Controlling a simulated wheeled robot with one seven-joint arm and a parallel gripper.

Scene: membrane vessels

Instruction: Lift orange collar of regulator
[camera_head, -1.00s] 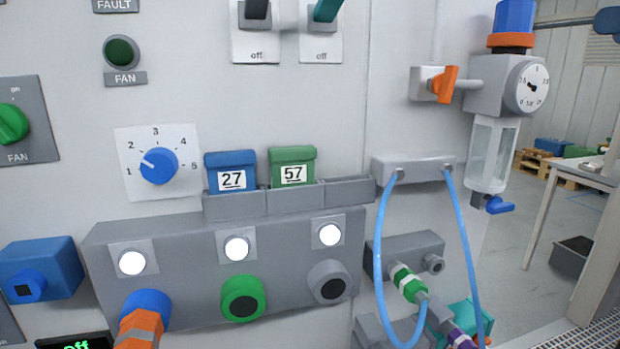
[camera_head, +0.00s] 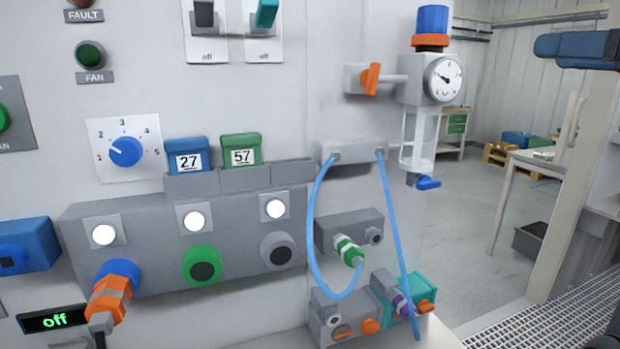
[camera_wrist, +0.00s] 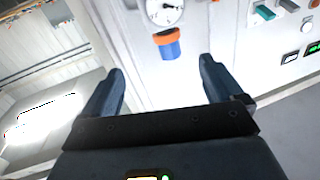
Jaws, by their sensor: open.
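The regulator's orange collar (camera_head: 430,40) is a ring below the blue knob (camera_head: 433,18), above the grey body with the round gauge (camera_head: 443,78). No clear gap shows between collar and knob. In the wrist view the regulator appears upside down, with the collar (camera_wrist: 166,37), knob (camera_wrist: 170,50) and gauge (camera_wrist: 164,10) beyond my fingertips. My gripper (camera_wrist: 160,68) is open and empty, its fingers spread to either side of the knob's line and apart from it. In the head view my dark blue gripper end (camera_head: 577,46) is to the right of the regulator.
An orange valve handle (camera_head: 370,79) sits left of the gauge. A clear bowl (camera_head: 419,140) with a blue tap (camera_head: 428,183) hangs below. Blue hoses (camera_head: 312,230) loop from a grey manifold (camera_head: 352,152). A table (camera_head: 540,165) stands at right; the space right of the knob looks clear.

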